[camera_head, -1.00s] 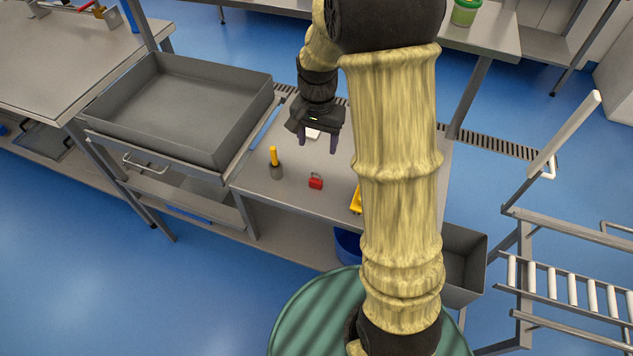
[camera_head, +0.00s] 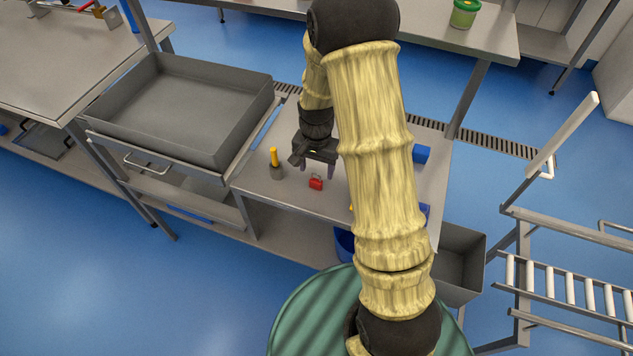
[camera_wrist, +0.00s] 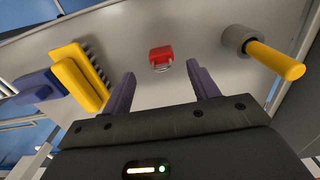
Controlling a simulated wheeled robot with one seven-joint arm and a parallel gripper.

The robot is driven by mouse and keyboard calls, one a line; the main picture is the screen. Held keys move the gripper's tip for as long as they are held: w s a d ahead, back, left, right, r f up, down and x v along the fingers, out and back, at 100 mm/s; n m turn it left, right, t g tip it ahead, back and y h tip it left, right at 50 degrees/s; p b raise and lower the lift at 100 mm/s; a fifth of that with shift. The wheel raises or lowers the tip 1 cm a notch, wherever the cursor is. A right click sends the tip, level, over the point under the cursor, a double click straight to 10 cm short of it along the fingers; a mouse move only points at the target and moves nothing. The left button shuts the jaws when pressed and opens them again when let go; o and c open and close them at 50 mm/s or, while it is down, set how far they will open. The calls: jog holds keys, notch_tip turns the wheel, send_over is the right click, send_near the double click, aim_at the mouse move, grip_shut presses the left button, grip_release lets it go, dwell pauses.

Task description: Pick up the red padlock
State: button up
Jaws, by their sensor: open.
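The red padlock (camera_head: 316,183) lies on the grey metal table (camera_head: 275,200), near its front edge. In the wrist view the red padlock (camera_wrist: 161,56) shows ahead of my fingertips, roughly midway between them, with its shackle towards me. My gripper (camera_head: 316,166) is open and empty, just behind the padlock in the head view. In the wrist view the two purple fingers of my gripper (camera_wrist: 161,82) are spread wide, and the padlock is not between them.
A grey holder with a yellow handle (camera_head: 274,158) stands left of the padlock; it also shows at right in the wrist view (camera_wrist: 275,60). There a yellow brush (camera_wrist: 80,77) and a blue object (camera_wrist: 35,87) lie left. A deep grey tray (camera_head: 215,150) stands left of the table.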

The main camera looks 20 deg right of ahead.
aim_at(316, 180)
jog(key=shift+w+a+f+p, duration=0.1)
jog(key=shift+f+p, duration=0.25)
jog(key=shift+f, duration=0.95)
jog(key=shift+w+f+p, duration=0.1)
jog(key=shift+f+p, duration=0.2)
jog(key=shift+f, duration=0.95)
jog(key=shift+s, duration=0.1)
jog(key=c, duration=1.1)
jog(key=shift+r, duration=0.1)
notch_tip(316, 180, up, 10)
jog(key=shift+f+b, duration=0.2)
jog(key=shift+b, duration=0.5)
jog(key=shift+r, duration=0.15)
